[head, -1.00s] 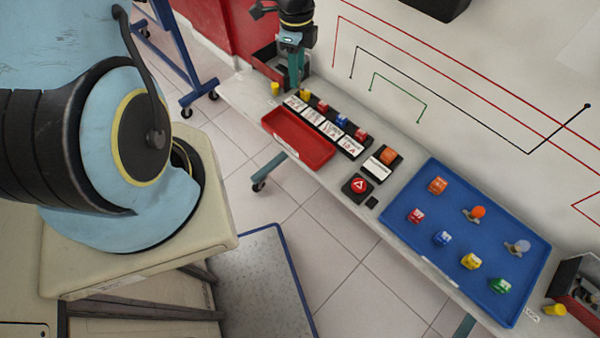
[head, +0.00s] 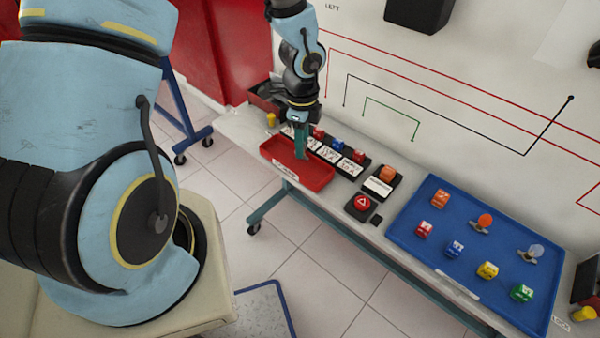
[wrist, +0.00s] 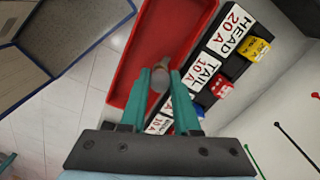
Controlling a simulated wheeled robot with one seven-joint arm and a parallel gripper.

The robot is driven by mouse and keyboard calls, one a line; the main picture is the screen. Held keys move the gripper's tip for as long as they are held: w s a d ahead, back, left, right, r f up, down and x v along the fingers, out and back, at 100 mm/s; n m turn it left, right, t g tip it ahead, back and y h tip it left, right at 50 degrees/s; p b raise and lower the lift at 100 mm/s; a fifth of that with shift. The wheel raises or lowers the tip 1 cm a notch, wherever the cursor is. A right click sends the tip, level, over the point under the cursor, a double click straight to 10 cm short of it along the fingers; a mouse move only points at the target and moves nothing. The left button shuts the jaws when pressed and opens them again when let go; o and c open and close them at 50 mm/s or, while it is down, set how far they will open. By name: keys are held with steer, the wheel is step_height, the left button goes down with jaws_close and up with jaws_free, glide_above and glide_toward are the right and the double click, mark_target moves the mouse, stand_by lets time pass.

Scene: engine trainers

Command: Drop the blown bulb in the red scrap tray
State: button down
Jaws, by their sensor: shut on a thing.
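The red scrap tray (head: 312,177) lies on the bench at the left, and its bare floor shows in the wrist view (wrist: 172,25). My gripper (head: 302,152) points down over the tray, with its teal fingers near the tray's back side. In the wrist view, my gripper (wrist: 160,80) is shut on a greyish bulb (wrist: 159,78), whose brownish base points away from me. The bulb hangs over the tray; I cannot tell how far above its floor. In the head view the fingers hide the bulb.
A black fuse holder strip (head: 327,153) with labelled slots and coloured fuses runs behind the tray. To its right are an orange relay (head: 387,174) and a red button (head: 362,203). A blue tray (head: 470,262) holds several coloured fuses, an orange bulb (head: 485,221) and a clear bulb (head: 535,251).

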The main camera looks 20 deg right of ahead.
steer(key=shift+f, duration=0.3)
steer(key=c, duration=0.6)
jaws_free()
steer(key=shift+o, duration=0.2)
step_height(320, 180, up, 11)
steer(key=shift+f+p, duration=0.1)
steer(key=shift+p, duration=0.2)
steer(key=a+r+n, duration=0.4)
steer(key=a+n, duration=0.8)
steer(key=w+a+r+n+t, duration=0.1)
steer(key=a+r+n, duration=0.3)
steer(key=a+n, duration=0.8)
steer(key=shift+w+a+n+t, duration=0.15)
steer(key=shift+a+n+t, duration=0.15)
steer(key=shift+a, duration=0.4)
